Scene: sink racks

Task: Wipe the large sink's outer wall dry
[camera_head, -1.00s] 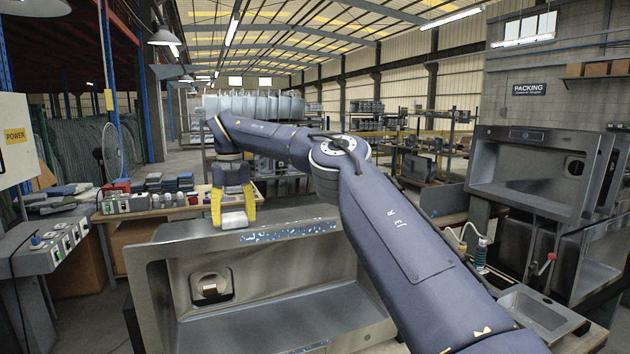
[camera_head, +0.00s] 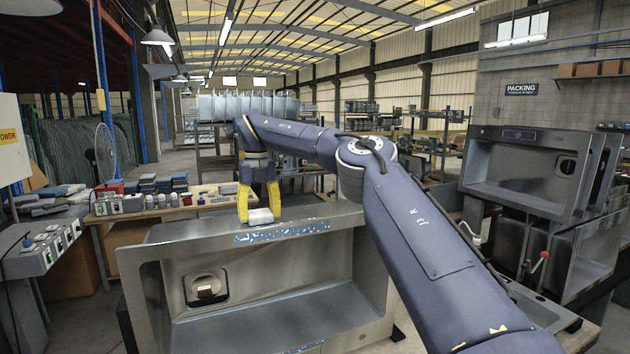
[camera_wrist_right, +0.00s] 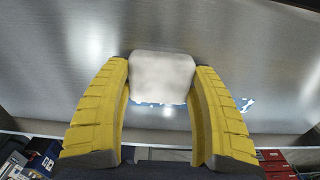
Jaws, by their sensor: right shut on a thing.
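The large sink (camera_head: 140,262) is a steel basin on its side in the middle of the head view, its opening towards me. A speckled blue-and-white wet patch (camera_head: 300,231) runs along its upper wall. My right gripper (camera_head: 259,208) is shut on a pale wiping pad (camera_head: 261,217) at that wall, above the patch's left part. In the wrist view the pad (camera_wrist_right: 162,78) sits between the yellow fingers against brushed steel, with wet marks (camera_wrist_right: 246,104) beside it. Whether the pad touches the wall is hard to tell. My left gripper is out of view.
A workbench (camera_head: 160,209) with cloths and small parts stands behind the sink. A control box (camera_head: 45,250) is at the left. Another steel sink (camera_head: 530,170) stands at the right. My right arm covers the large sink's right end.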

